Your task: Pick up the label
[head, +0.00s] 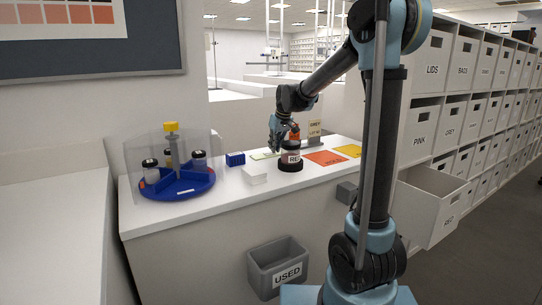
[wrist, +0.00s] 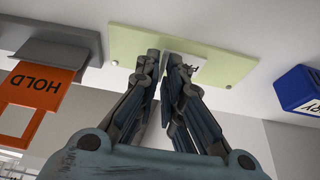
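The label (wrist: 190,67), a small white piece with dark print, lies on a pale green mat (wrist: 218,64) in the wrist view. My fingers cover part of it. My gripper (wrist: 165,60) points at the mat with its fingertips over the label's left part. A narrow gap shows between the fingertips, with nothing clearly held in it; whether they touch the label I cannot tell. In the head view my gripper (head: 276,146) is low over the green mat (head: 262,156) on the white counter, and the label cannot be made out there.
A jar (head: 291,157) on a dark base stands close right of my gripper. An orange HOLD tag (wrist: 42,86) is near the mat. A drawer (head: 432,205) is open at right.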

